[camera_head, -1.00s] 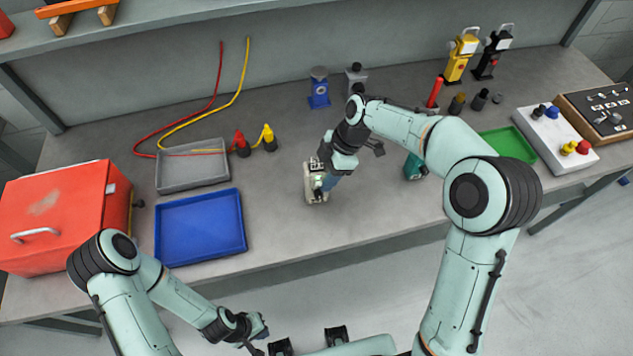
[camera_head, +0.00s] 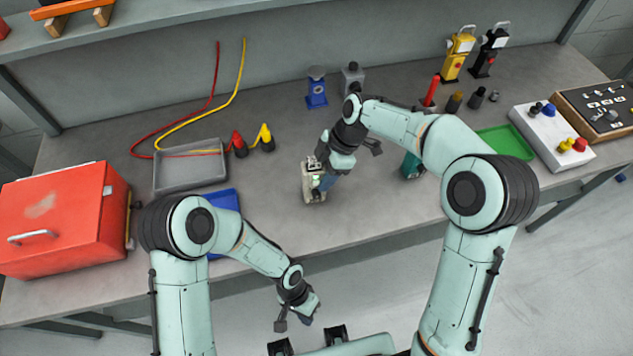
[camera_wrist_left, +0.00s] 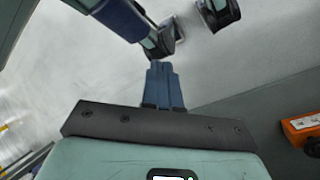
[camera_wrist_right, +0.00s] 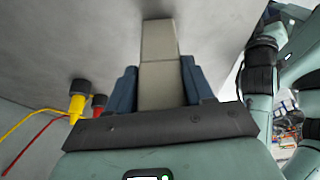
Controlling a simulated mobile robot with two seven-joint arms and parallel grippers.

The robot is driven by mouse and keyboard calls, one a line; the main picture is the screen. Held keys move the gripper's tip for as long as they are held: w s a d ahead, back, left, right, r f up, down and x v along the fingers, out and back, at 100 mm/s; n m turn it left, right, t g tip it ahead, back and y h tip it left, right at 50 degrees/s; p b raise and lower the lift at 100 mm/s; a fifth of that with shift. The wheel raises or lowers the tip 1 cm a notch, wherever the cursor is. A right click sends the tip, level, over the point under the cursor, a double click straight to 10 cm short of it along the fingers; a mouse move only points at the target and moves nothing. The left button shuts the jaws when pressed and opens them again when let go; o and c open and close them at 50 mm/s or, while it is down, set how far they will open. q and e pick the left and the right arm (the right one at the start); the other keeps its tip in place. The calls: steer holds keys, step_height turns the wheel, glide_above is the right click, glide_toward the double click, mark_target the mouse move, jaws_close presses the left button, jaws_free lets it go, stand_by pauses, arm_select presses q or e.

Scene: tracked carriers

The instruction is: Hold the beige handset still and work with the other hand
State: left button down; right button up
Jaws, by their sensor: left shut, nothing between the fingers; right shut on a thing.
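The beige handset (camera_head: 308,190) is near the middle of the grey bench in the head view. My right gripper (camera_head: 324,180) is shut on it. In the right wrist view the handset (camera_wrist_right: 158,60) runs out straight between the two blue fingers (camera_wrist_right: 158,88). I cannot tell whether it touches the bench. My left gripper is low in the head view, off the bench's front edge, apart from the handset. In the left wrist view its blue fingers (camera_wrist_left: 164,82) are closed together with nothing between them.
A blue tray (camera_head: 222,198), partly behind my left arm, and a grey tray (camera_head: 190,175) lie left of the handset. A red box (camera_head: 60,215) stands at the far left. Red and yellow cabled plugs (camera_head: 252,143) are behind. A green tray (camera_head: 507,142) is at right.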

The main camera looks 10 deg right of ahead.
mark_target(316, 183)
arm_select(q)
steer(key=w+d+r+m+t+y, duration=0.2)
steer(key=w+d+r+t+y, duration=0.1)
steer(key=r, duration=0.5)
steer(key=w+d+r+m+t+y, duration=0.2)
steer(key=w+r+t+y, duration=0.1)
steer(key=r+t, duration=0.4)
steer(key=w+d+r+m+t+y, duration=0.2)
steer(key=w+r+t, duration=0.3)
steer(key=r, duration=0.5)
steer(key=shift+w+d+r+y, duration=0.4)
steer(key=shift+d+y, duration=0.2)
steer(key=shift+d, duration=0.25)
steer(key=w, duration=0.8)
steer(key=shift+w+d+f, duration=0.15)
steer(key=shift+w+d, duration=0.1)
steer(key=shift+w, duration=0.15)
steer(key=shift+w, duration=0.15)
steer(key=shift+w, duration=0.25)
